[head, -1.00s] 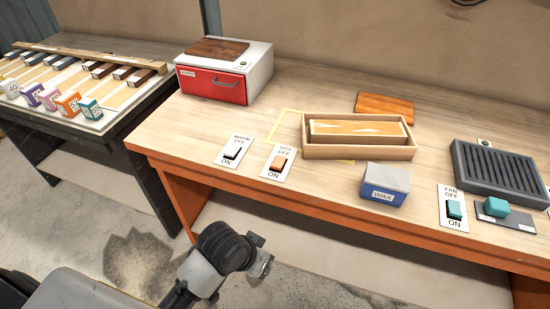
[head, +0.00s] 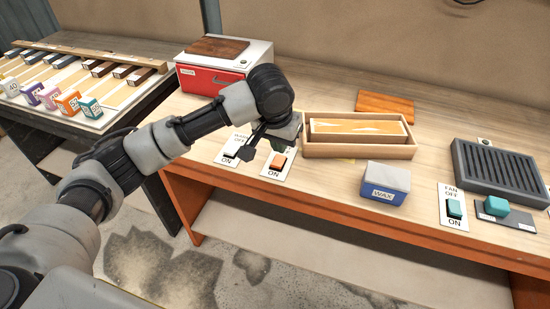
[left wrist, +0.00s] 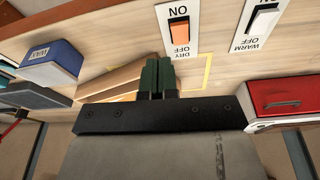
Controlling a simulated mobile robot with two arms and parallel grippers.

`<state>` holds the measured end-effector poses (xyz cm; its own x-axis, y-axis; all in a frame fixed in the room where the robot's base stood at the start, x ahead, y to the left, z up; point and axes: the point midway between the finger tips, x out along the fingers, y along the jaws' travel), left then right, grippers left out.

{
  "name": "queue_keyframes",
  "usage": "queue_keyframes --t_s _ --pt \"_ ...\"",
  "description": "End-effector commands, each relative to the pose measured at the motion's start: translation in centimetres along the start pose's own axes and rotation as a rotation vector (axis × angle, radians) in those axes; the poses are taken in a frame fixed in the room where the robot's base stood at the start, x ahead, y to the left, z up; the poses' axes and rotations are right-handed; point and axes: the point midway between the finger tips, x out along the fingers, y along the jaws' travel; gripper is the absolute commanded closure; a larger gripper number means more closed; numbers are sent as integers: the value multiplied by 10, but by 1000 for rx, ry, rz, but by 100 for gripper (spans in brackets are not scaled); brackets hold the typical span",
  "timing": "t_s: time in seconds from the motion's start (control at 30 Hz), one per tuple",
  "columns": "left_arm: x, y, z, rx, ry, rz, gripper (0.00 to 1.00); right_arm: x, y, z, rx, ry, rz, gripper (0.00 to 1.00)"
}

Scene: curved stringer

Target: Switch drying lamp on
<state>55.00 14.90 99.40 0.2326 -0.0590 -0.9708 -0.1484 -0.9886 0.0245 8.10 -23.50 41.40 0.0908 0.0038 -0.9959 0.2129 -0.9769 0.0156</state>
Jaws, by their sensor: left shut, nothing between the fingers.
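An orange rocker switch (head: 278,162) sits on a white plate on the bench. My left gripper (head: 278,144) is above the bench, just behind the orange switch in the picture. Its dark green fingers (left wrist: 158,77) are shut and empty. I cannot tell the rocker's position. No lamp is clearly visible. My right gripper is out of view.
An open wooden tray (head: 358,152) holding a board is right of the gripper. A blue WAX box (head: 386,184), a FAN switch (head: 453,208) and a dark grille (head: 500,170) are farther right. A red-fronted white box (head: 205,80) stands behind my arm.

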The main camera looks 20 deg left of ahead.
Motion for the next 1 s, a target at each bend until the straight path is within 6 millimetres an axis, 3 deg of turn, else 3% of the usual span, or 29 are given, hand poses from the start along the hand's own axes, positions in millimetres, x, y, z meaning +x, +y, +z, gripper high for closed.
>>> queue_keyframes --t_s 0.2,0.63,0.77,1.0 --pt "-28 -24 -22 -91 -2 -46 100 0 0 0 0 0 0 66" --pt "-32 -28 -25 -107 -5 -51 100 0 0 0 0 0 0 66" --pt "-24 -28 -25 -107 -7 -51 100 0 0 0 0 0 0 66" --pt "17 -30 -24 -108 -9 -52 100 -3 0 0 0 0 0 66"
